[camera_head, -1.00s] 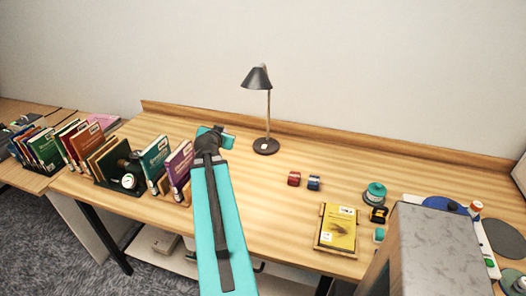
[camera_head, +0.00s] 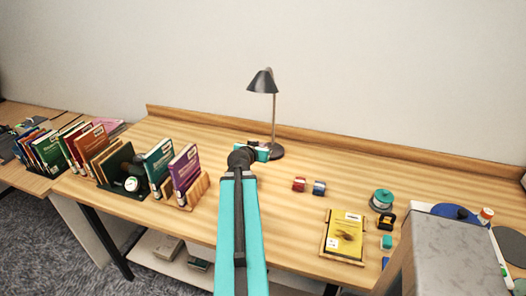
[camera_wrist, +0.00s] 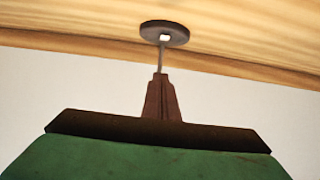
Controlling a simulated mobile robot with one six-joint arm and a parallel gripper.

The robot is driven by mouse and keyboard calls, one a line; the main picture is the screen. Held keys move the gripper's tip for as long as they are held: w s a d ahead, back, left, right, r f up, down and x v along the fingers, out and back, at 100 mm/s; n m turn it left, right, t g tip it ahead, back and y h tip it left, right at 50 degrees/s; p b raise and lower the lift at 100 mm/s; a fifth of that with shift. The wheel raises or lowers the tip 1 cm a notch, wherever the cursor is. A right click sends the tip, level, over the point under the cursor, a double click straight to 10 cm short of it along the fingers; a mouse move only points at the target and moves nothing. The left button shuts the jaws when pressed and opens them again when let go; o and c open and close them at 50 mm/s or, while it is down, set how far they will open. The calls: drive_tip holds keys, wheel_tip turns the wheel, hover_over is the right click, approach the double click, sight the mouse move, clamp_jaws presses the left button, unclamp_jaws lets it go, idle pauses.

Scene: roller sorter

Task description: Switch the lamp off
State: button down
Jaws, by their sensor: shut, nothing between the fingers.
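A black desk lamp stands upright at the back of the wooden table, with its shade (camera_head: 262,82) on a thin grey pole (camera_head: 274,118). I cannot tell whether it is lit. In the head view my gripper (camera_head: 262,151) covers part of the lamp's round base (camera_head: 278,154), and I cannot tell whether it touches it. In the wrist view the base (camera_wrist: 178,33) appears at the top, with a small white switch (camera_wrist: 165,38) on it. My gripper (camera_wrist: 160,77) is shut and empty, its fingers toward the base and covering part of the pole.
Books in stands (camera_head: 186,170) line the left of the table. Red and blue spools (camera_head: 299,184), a yellow book on a stand (camera_head: 344,235) and a teal spool (camera_head: 382,198) lie to the right. A grey box (camera_head: 445,255) is at the front right.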

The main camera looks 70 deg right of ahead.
drive_tip(key=shift+p+x, duration=0.35)
drive_tip(key=shift+x, duration=4.65)
drive_tip(key=shift+a+f+p, duration=0.2)
drive_tip(key=shift+f+p, duration=0.05)
drive_tip(key=shift+f, duration=0.75)
drive_tip(key=shift+a+f+p, duration=0.2)
drive_tip(key=shift+f, duration=0.8)
drive_tip(key=shift+s+f+b, duration=0.2)
drive_tip(key=shift+f+b, duration=0.05)
drive_tip(key=shift+b, duration=0.8)
